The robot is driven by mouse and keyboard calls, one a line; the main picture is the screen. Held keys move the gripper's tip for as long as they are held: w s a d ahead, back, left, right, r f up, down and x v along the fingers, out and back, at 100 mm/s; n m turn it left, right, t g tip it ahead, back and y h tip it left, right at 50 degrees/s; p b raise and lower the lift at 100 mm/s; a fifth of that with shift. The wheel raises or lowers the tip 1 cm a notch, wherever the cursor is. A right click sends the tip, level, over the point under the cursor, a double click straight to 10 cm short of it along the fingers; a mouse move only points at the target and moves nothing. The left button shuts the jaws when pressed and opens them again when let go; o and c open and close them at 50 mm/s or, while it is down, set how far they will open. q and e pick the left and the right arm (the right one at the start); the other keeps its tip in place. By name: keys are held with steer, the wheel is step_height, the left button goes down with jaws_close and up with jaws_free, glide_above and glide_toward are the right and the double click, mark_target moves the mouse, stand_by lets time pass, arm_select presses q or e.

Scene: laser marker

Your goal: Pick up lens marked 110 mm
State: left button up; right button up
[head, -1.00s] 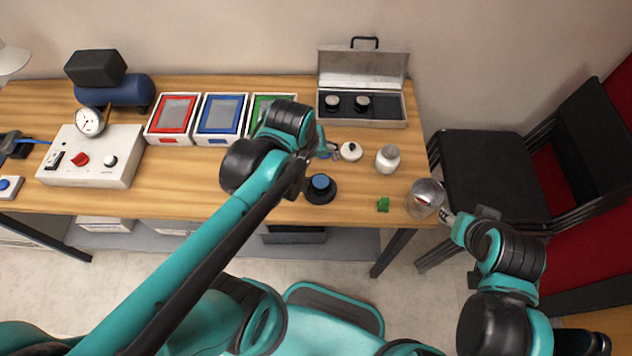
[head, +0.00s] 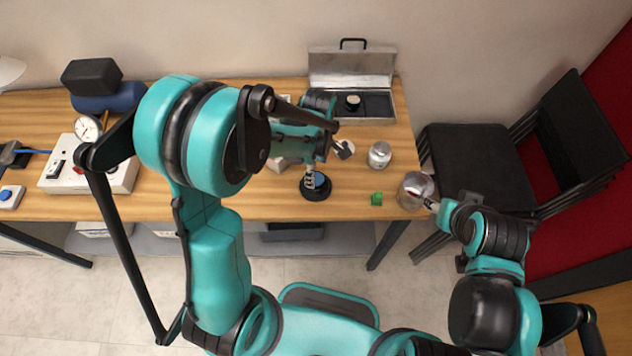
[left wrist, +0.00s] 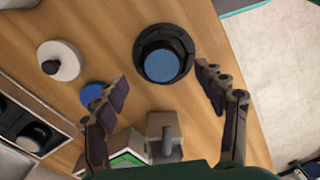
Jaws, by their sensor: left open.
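An open metal case (head: 352,67) at the back right holds dark round lenses with pale tops; one lens (head: 353,102) shows in the head view, and my left arm covers the left part. The case's edge with lenses (left wrist: 32,137) shows at the lower left of the left wrist view. No 110 mm marking is readable. My left gripper (head: 327,165) is open and empty. In the left wrist view its fingers (left wrist: 162,78) are spread, with a black round piece with a blue top (left wrist: 165,65) between and beyond their tips. My right gripper (head: 433,205) is beside a metal cylinder (head: 415,190).
A white disc with a dark knob (left wrist: 59,62) and a blue disc (left wrist: 93,95) lie near the left gripper. A white control box (head: 115,175) and black chairs (head: 480,165) flank the area.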

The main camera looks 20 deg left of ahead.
mark_target(317, 178)
arm_select(q)
step_height(317, 178, down, 4)
steer(key=shift+s+r+b, duration=0.15)
steer(key=shift+b, duration=0.3)
steer(key=shift+r, duration=0.1)
steer(key=c, duration=1.5)
